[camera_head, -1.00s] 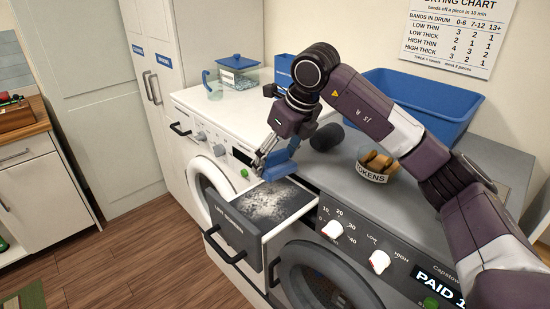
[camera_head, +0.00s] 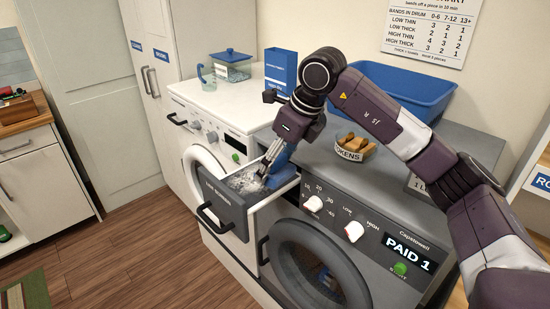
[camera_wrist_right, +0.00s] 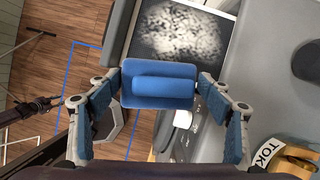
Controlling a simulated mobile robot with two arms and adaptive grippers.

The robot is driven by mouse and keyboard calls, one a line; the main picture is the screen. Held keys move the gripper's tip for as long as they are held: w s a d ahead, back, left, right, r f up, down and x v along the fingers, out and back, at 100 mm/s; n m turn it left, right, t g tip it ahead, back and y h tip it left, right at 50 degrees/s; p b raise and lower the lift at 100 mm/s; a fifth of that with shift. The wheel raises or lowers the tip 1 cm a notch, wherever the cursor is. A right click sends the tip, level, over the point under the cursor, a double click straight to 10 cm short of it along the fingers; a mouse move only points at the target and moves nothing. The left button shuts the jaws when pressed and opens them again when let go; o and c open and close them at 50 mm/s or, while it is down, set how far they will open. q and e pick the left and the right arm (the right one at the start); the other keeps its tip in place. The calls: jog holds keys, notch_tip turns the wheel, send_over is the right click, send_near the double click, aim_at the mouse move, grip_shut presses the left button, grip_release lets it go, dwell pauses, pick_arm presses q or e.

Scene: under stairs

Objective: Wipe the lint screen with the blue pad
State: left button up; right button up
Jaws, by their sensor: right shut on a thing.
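The lint screen (camera_head: 243,181) lies in a pulled-out drawer with a dark labelled front (camera_head: 222,208). Pale grey lint covers much of it, and it also shows in the wrist view (camera_wrist_right: 185,25). My right gripper (camera_head: 267,172) is over the drawer's inner right part, fingers pointing down. It is shut on the blue pad (camera_wrist_right: 160,84), which has a raised grip bar and sits between the fingertips.
The grey machine (camera_head: 345,172) under the drawer carries a token bowl (camera_head: 349,153) and a large blue bin (camera_head: 405,92). The white washer (camera_head: 225,105) to the left holds a lidded box (camera_head: 231,72), a cup (camera_head: 208,83) and a blue carton (camera_head: 281,68). The floor in front is clear.

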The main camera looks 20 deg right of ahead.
jog(key=shift+s+f+n, duration=0.2)
jog(key=shift+f+n, duration=0.1)
jog(key=shift+n, duration=0.2)
jog(key=shift+s+a+f+n+y, duration=0.15)
jog(key=shift+s+n+y, duration=0.15)
jog(key=shift+n, duration=0.1)
pick_arm(q)
jog(key=shift+w, duration=0.3)
pick_arm(e)
jog(key=s+a+f+n+g+h, duration=0.1)
jog(key=s+f+n+g, duration=0.3)
jog(key=s+n, duration=0.6)
jog(key=s+a+f+n+g+h, duration=0.2)
jog(key=s+a+f+n+g, duration=0.2)
jog(key=s+n, duration=0.7)
jog(key=f+n, duration=0.1)
jog(key=n, duration=0.5)
jog(key=shift+s+f+n, duration=0.25)
jog(key=shift+n, duration=0.05)
